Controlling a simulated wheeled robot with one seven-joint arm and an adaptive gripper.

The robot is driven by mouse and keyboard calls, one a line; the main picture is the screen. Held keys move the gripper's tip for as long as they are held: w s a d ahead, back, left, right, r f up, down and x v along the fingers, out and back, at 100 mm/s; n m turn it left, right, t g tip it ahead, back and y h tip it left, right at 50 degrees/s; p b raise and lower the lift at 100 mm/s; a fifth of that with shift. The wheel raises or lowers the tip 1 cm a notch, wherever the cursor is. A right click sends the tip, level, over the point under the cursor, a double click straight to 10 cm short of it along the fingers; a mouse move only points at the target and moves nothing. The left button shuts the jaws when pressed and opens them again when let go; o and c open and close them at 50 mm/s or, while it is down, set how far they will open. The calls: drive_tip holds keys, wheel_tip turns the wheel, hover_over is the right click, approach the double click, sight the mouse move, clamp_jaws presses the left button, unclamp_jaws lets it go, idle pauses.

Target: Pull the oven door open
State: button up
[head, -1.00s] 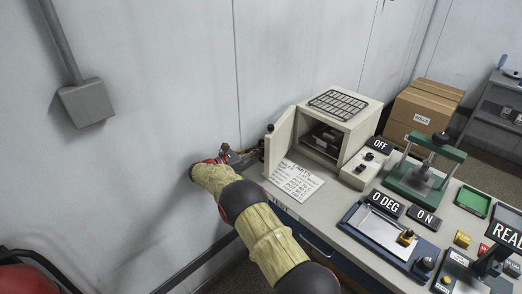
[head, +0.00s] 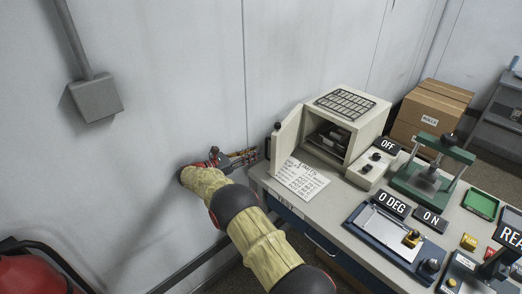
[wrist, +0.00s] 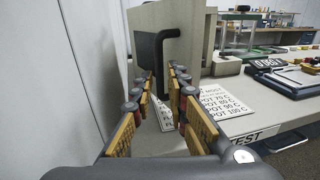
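The oven (head: 358,111) is a cream box with a black grille on top, standing at the left end of the bench. Its door (head: 287,141) stands swung out to the left, and the dark cavity shows. The black door handle (head: 276,127) is on the door's outer face; it also shows in the wrist view (wrist: 157,60). My gripper (head: 247,156) is at the bench's left end, near the handle. In the wrist view my gripper (wrist: 161,82) has its fingers apart, with the lower handle between or just beyond the tips. I cannot tell whether they touch.
A printed limits sheet (head: 299,179) lies before the oven. A control box (head: 371,168) with an OFF sign stands to its right, and a green press (head: 432,172) beyond. The wall (head: 180,100) is close behind my gripper.

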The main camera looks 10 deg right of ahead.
drive_tip(key=shift+s+a, duration=0.2)
drive_tip(key=shift+a, duration=0.25)
drive_tip(key=shift+c, duration=0.5)
